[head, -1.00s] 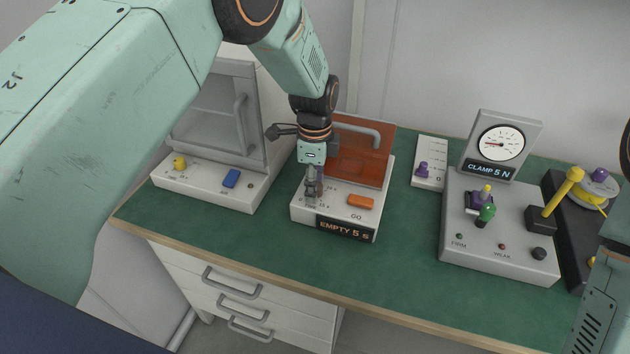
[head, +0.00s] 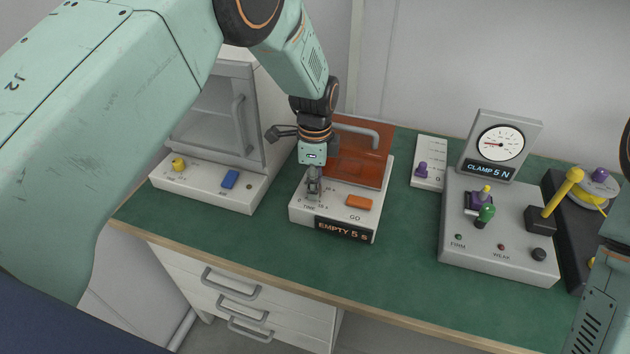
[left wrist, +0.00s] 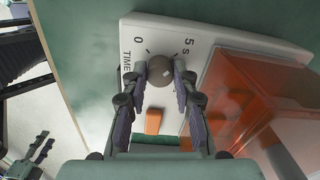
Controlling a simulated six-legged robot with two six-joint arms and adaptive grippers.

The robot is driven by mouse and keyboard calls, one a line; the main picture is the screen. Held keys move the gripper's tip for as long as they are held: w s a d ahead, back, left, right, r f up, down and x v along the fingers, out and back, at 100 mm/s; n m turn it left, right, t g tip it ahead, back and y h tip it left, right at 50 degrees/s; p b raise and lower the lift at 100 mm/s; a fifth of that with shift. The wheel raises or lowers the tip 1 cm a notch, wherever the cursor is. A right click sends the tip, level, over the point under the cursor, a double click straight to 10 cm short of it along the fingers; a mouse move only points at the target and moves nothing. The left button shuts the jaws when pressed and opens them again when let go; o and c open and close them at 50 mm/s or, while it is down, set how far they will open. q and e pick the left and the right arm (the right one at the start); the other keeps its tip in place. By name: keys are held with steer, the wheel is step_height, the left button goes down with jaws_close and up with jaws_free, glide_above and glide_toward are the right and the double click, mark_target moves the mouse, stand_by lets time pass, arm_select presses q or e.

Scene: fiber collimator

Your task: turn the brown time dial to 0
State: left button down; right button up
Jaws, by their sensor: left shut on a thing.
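The brown time dial (left wrist: 160,70) shows between my left gripper's fingers in the left wrist view, with a small pale patch on it. The "0" and "5 s" marks are printed beside it on the white panel (left wrist: 150,32). My left gripper (left wrist: 160,78) is shut on the dial, one finger on each side. In the head view my left gripper (head: 314,190) comes down on the front left of the orange-lidded device and hides the dial. The display (head: 344,229) reads "EMPTY 5 s". My right gripper (left wrist: 44,143) shows small at the lower left of the wrist view, fingers apart.
An orange GO button (head: 359,202) is right of the dial. The orange lid (head: 360,155) stands behind it. A white cabinet device (head: 208,188) with a yellow knob and blue button is at left. The clamp station (head: 500,245) is at right, with green table (head: 405,240) between.

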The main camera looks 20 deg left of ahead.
arm_select(q)
steer(key=n+p, duration=0.1)
steer(key=n, duration=0.2)
steer(key=shift+r+n+p, duration=0.1)
steer(key=shift+n+p, duration=0.3)
steer(key=n+p, duration=0.1)
steer(key=n, duration=0.2)
steer(key=shift+n, duration=0.4)
steer(key=n, duration=0.9)
steer(key=shift+n, duration=0.4)
steer(key=c, duration=1)
jaws_free()
steer(key=shift+c, duration=0.2)
